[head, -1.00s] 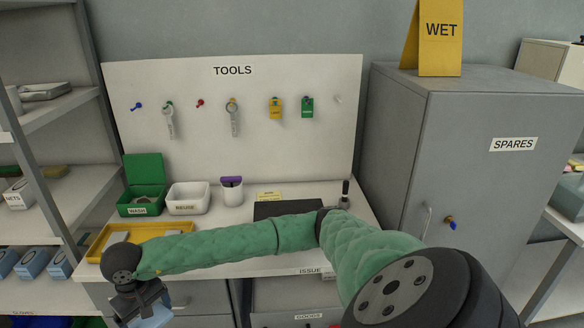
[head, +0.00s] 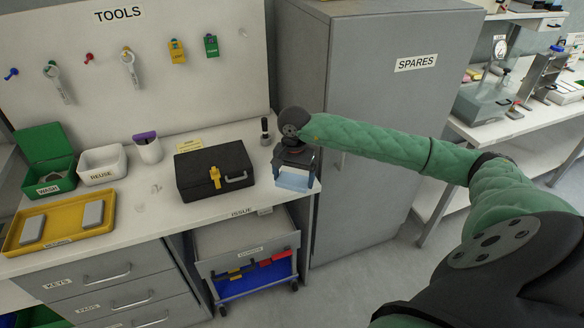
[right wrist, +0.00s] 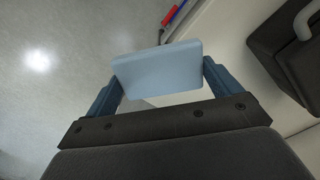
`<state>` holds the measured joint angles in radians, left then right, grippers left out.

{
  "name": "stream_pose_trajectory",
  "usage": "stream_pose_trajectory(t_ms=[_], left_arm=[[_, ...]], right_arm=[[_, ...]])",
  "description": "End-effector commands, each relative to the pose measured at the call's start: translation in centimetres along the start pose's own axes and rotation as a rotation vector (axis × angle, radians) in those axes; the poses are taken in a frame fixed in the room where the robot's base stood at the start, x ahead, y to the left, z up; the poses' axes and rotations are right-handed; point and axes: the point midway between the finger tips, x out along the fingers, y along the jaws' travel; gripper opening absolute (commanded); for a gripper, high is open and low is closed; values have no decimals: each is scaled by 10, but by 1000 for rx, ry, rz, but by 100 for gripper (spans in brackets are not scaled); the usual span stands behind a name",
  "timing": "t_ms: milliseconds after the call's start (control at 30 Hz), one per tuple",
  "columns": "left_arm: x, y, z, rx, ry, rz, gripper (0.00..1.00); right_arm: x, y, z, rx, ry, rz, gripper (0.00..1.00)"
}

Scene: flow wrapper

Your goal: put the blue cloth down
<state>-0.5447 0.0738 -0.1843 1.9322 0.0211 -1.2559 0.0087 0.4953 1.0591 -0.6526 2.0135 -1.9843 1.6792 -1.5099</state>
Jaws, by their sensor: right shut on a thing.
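The blue cloth (head: 293,178) is a pale blue folded block. My right gripper (head: 294,166) is shut on it, at the right front corner of the white bench (head: 165,208), right of the black case. In the right wrist view the cloth (right wrist: 157,72) sits between the two blue fingers of the gripper (right wrist: 160,88), with the floor and the bench edge behind it. Whether the cloth touches the bench cannot be told. My left gripper is not in view.
A black case (head: 213,170) with a yellow latch stands left of the cloth. A dark-topped tool (head: 265,130) stands behind it. The grey SPARES cabinet (head: 375,110) is close on the right. Bare bench lies left of the case.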

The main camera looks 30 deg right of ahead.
Motion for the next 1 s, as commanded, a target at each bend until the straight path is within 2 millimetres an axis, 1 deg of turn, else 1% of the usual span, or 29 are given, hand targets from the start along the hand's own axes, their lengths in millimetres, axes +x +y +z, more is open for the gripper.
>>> stream_pose_trajectory(t_ms=[33,100,200,300,400,467,567,1000], left_arm=[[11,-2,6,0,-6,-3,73],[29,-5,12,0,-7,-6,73],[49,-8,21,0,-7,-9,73],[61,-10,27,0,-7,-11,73],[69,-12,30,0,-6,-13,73],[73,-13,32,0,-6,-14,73],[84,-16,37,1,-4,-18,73],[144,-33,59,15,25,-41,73]], right_arm=[[-13,16,-18,93,5,3,68],[-25,32,-37,213,10,0,68],[-40,50,-59,347,18,-4,68],[-50,62,-72,434,24,-8,68],[-54,66,-78,478,26,-11,68],[-54,65,-80,489,25,-12,68],[-51,56,-81,492,25,-14,68],[-20,0,-84,489,24,-14,68]])
